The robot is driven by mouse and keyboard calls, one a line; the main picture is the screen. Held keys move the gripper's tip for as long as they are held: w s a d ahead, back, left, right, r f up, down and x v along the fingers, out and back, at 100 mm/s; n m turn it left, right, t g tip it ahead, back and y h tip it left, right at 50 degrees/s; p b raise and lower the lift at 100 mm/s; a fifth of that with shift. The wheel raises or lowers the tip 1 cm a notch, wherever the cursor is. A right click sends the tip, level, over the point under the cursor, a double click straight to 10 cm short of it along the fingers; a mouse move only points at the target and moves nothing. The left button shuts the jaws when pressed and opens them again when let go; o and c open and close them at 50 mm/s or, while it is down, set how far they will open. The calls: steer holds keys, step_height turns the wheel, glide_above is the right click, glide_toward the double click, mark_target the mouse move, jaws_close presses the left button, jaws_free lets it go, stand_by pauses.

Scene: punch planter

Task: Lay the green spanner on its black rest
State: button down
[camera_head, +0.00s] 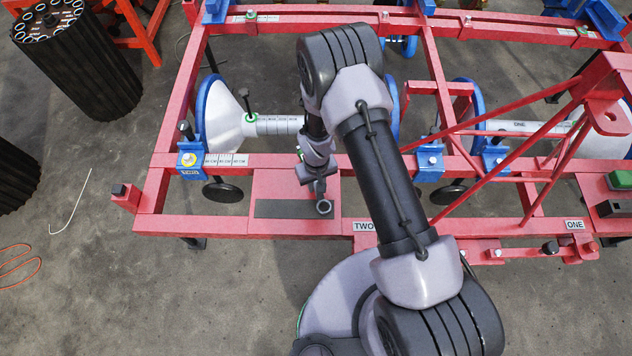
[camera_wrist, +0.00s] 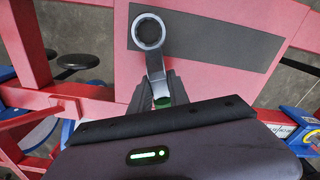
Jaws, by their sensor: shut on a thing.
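The spanner (camera_wrist: 155,65) has a grey ring end and shank, with a small green part showing between my fingers in the wrist view. My gripper (camera_wrist: 160,95) is shut on it, and its ring end points away from the gripper. In the head view the ring end (camera_head: 323,207) appears over the right end of the black rest (camera_head: 280,209), a flat dark strip on a red plate. In the wrist view the ring overlaps the left end of the rest (camera_wrist: 215,45), with the shank across the strip. I cannot tell whether the spanner touches it. The rest of the handle is hidden by my gripper.
The red plate (camera_head: 265,187) belongs to a red frame with blue clamps and white-and-blue wheels behind. A slanted red bar structure (camera_head: 540,130) rises at the right. Black ribbed cylinders (camera_head: 80,75) stand on the floor at left. The strip's left part is bare.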

steer(key=shift+f+b, duration=0.35)
steer(key=shift+f, duration=0.05)
steer(key=c, duration=1.2)
jaws_free()
steer(key=shift+o, duration=0.2)
step_height(320, 180, up, 18)
steer(key=p, duration=0.5)
steer(key=shift+s+f, duration=0.15)
steer(key=shift+f, duration=0.05)
